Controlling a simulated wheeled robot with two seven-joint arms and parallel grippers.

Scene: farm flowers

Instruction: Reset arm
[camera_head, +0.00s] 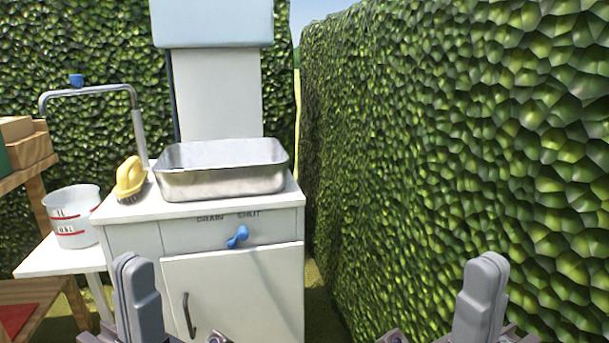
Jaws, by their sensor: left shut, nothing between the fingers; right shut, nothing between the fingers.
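My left gripper (134,268) is at the bottom left, pointing up, its two grey fingers together with nothing between them. It shows in front of the white cabinet's lower left part. My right gripper (485,268) is at the bottom right, also pointing up, shut and empty, in front of the hedge. The two grippers are wide apart. Most of both arms is out of view.
A white cabinet (232,290) with a blue drain knob (238,237) carries a metal basin (222,184) and a yellow brush (130,178). A white bucket (73,222) stands on a side shelf (60,258). A tall hedge (450,150) fills the right side.

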